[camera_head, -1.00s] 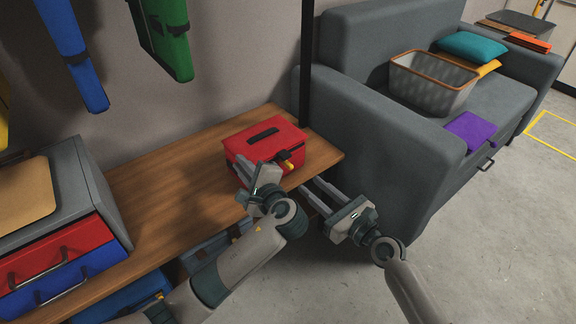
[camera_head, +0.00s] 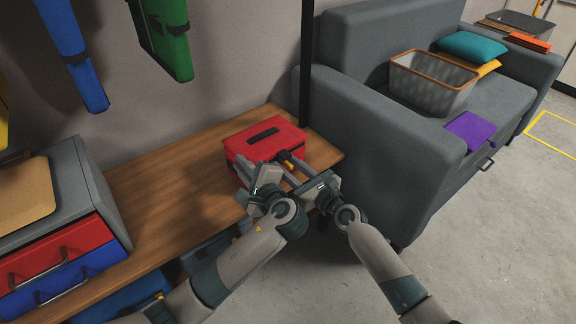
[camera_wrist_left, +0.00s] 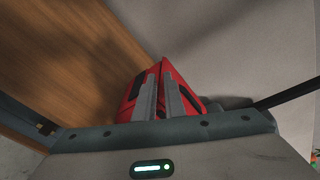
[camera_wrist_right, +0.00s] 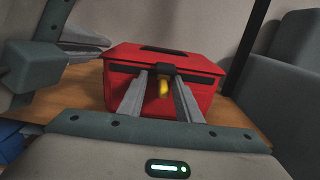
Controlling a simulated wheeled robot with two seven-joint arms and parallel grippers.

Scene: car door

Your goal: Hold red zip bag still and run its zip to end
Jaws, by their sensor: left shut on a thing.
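The red zip bag (camera_head: 265,133) sits on the wooden bench, a dark handle on its top. It also shows in the left wrist view (camera_wrist_left: 186,75) and the right wrist view (camera_wrist_right: 120,58). My left gripper (camera_head: 243,166) is shut on the bag's left front side; the exact pinch is partly hidden. My right gripper (camera_head: 282,165) is at the bag's front with its fingers apart. In the right wrist view a yellow zip pull (camera_wrist_right: 164,89) hangs from a dark slider between those fingers, with a gap visible around it.
The wooden bench (camera_head: 180,190) has free room left of the bag. A black post (camera_head: 305,70) stands behind the bag. The grey sofa (camera_head: 360,130) is close on the right. A grey unit with red and blue drawers (camera_head: 65,250) stands at the left.

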